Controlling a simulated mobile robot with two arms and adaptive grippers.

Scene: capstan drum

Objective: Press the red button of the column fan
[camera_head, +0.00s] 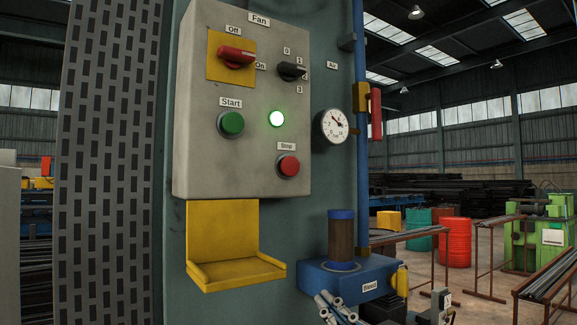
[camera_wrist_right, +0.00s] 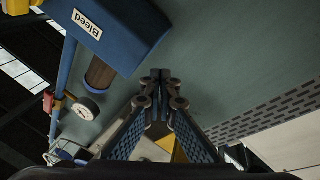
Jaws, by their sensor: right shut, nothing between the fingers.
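The red button (camera_head: 289,166), labelled Stop, sits at the lower right of the grey Fan control box (camera_head: 250,95) on the column. It is in plain sight in the head view, with nothing touching it. My right gripper (camera_head: 324,302) is at the bottom of the head view, below the button and in front of the blue Bleed block (camera_head: 372,287). In the wrist view, its fingertips (camera_wrist_right: 160,77) are together and hold nothing. I cannot make out the red button in the wrist view. My left gripper is not in view.
A green Start button (camera_head: 231,123), a lit green lamp (camera_head: 277,119), a red rotary handle (camera_head: 236,57) and a black knob (camera_head: 291,71) share the box. A yellow tray (camera_head: 235,273) sticks out below it. A gauge (camera_head: 331,127) and blue pipe (camera_head: 362,200) stand right.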

